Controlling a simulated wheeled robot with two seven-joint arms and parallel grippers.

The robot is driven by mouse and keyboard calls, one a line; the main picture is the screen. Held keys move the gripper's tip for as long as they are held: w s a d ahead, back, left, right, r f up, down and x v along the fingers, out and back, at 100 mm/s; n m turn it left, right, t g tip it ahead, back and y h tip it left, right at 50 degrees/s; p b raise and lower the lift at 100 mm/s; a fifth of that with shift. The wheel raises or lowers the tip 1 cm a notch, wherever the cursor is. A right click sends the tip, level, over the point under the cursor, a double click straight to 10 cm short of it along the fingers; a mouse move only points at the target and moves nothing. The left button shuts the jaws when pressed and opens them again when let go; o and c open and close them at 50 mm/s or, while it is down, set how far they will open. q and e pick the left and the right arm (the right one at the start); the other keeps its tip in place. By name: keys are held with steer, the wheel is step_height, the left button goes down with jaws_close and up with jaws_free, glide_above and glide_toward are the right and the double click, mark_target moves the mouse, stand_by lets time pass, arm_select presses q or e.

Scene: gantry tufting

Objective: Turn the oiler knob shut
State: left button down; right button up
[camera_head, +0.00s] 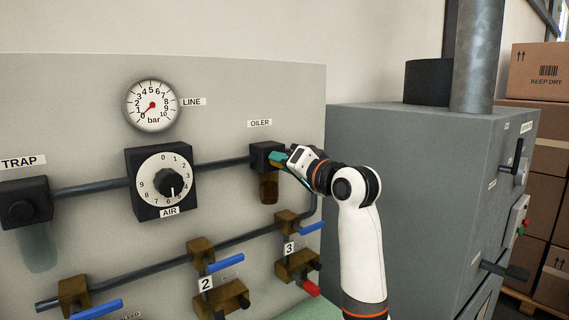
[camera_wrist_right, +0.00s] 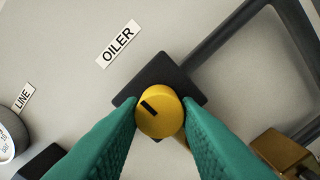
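The oiler is a black block (camera_head: 266,155) on the grey panel, with an amber bowl (camera_head: 269,188) below it and an OILER label above. In the right wrist view the oiler knob (camera_wrist_right: 160,112) is round and yellow, with a black mark pointing to the upper left. It stands in front of the black block (camera_wrist_right: 186,82). My right gripper (camera_head: 279,157) reaches the oiler from the right and hides the knob in the head view. In the wrist view its green fingers (camera_wrist_right: 160,108) flank the knob closely and appear to touch both sides. My left gripper is not in view.
Left of the oiler are a black AIR dial (camera_head: 161,183), a pressure gauge (camera_head: 152,105) and a trap (camera_head: 25,202). Brass valves with blue levers (camera_head: 225,264) line a lower pipe. A grey cabinet (camera_head: 420,180) stands right of my right arm, with cardboard boxes (camera_head: 545,75) beyond.

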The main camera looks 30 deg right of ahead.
steer(key=o, duration=0.4)
steer(key=shift+s, duration=0.1)
steer(key=s+b, duration=0.1)
steer(key=s, duration=0.3)
steer(key=s+b, duration=0.1)
steer(key=s, duration=0.3)
steer(key=s+d+b, duration=0.1)
steer(key=s, duration=0.2)
steer(key=shift+s, duration=0.4)
